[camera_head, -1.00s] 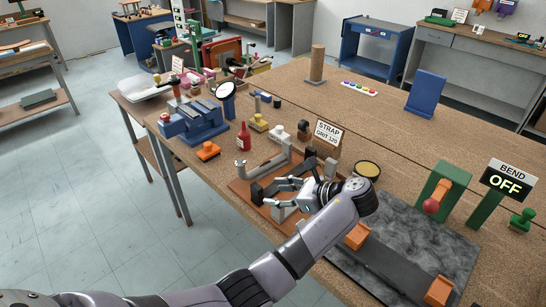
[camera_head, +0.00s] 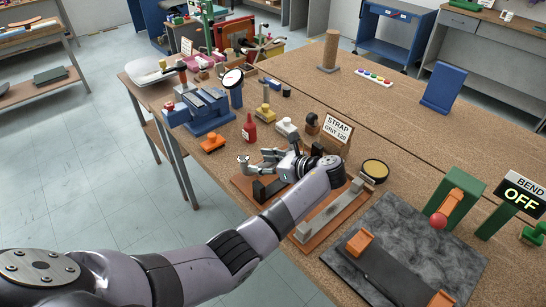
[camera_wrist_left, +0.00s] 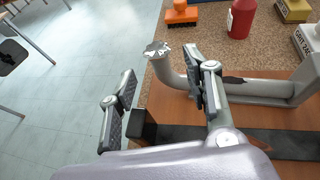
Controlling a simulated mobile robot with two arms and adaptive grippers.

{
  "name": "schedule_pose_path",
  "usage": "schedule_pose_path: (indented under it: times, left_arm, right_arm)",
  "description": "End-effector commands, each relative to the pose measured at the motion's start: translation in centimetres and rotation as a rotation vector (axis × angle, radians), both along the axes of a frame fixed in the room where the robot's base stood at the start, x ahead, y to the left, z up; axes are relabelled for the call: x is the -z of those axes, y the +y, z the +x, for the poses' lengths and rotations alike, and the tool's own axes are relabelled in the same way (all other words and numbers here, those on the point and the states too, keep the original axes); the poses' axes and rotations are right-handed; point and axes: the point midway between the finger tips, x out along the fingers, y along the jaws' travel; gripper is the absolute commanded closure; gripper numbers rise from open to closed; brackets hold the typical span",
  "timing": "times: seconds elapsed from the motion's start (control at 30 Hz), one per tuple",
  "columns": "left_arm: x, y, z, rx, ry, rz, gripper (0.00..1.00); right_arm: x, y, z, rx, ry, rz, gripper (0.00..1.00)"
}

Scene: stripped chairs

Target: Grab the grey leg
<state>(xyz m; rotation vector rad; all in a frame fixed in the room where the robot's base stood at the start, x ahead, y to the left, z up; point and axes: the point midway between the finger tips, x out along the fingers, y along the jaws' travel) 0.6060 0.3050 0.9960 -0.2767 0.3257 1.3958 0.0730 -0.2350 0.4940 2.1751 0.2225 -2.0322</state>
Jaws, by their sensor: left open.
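The grey leg (camera_wrist_left: 262,91) is a bent bar on the brown board in the left wrist view. Its upturned end (camera_wrist_left: 159,52) has a bright, rough top. My left gripper (camera_wrist_left: 163,92) is open, with its two fingers apart and nothing held between them. The upturned end shows beyond the gap between the fingers, and the right-hand finger covers part of the leg. In the head view my left gripper (camera_head: 262,168) is over the far left part of the brown board and hides much of the leg. My right gripper is not in view.
A STRAP sign (camera_head: 337,130) and a round yellow-topped tin (camera_head: 375,170) are to the right. A second grey bar (camera_head: 327,217) lies on the near board.

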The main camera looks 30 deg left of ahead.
Motion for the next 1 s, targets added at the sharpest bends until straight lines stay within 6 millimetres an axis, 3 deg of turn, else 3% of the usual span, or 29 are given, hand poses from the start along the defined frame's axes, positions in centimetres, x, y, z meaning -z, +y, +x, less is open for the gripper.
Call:
schedule_pose_path:
  times: [0.2,0.5,0.8,1.0]
  left_arm:
    - [0.6,1.4,0.1,-0.001,0.003,0.001,0.54]
    - [2.4,5.0,0.5,0.0,0.003,0.0,0.54]
    - [2.7,5.3,0.6,0.001,0.001,-0.002,0.55]
    - [2.7,5.3,0.6,0.001,0.001,-0.001,0.68]
  right_arm:
    - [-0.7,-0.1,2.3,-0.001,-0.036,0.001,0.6]
    - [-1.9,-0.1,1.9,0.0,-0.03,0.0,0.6]
    - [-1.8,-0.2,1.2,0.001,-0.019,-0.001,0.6]
    - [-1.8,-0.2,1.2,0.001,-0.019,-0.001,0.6]
